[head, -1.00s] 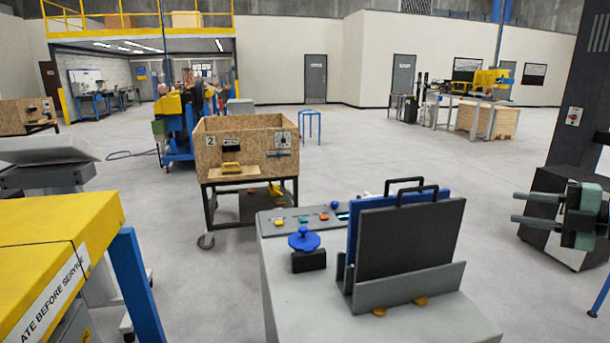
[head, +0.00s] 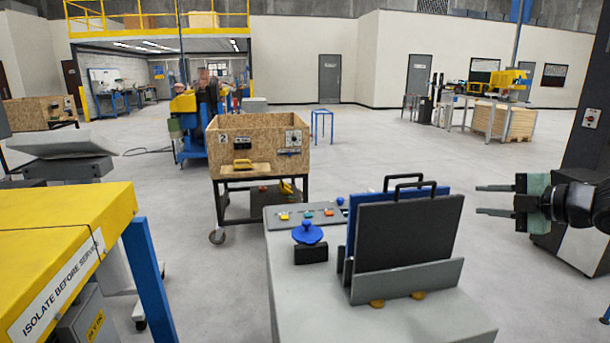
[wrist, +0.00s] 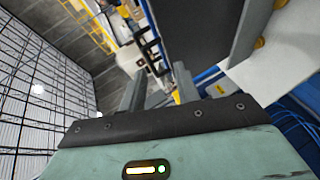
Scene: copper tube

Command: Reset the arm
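My gripper (head: 483,200) is at the right of the head view, its two grey fingers pointing left. The fingers are apart with nothing between them. It is in the air to the right of the grey stand that holds the black panel (head: 408,232). In the wrist view the same two fingers of my gripper (wrist: 158,88) show spread and empty, in front of the teal gripper body. The dark panel also shows at the top of the wrist view (wrist: 200,30).
A grey console (head: 300,270) with a blue knob (head: 307,233) stands in front. A yellow-topped bench (head: 60,225) is at the left. A wooden crate cart (head: 255,165) stands behind. A dark cabinet (head: 585,235) is at the right. Open floor lies between.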

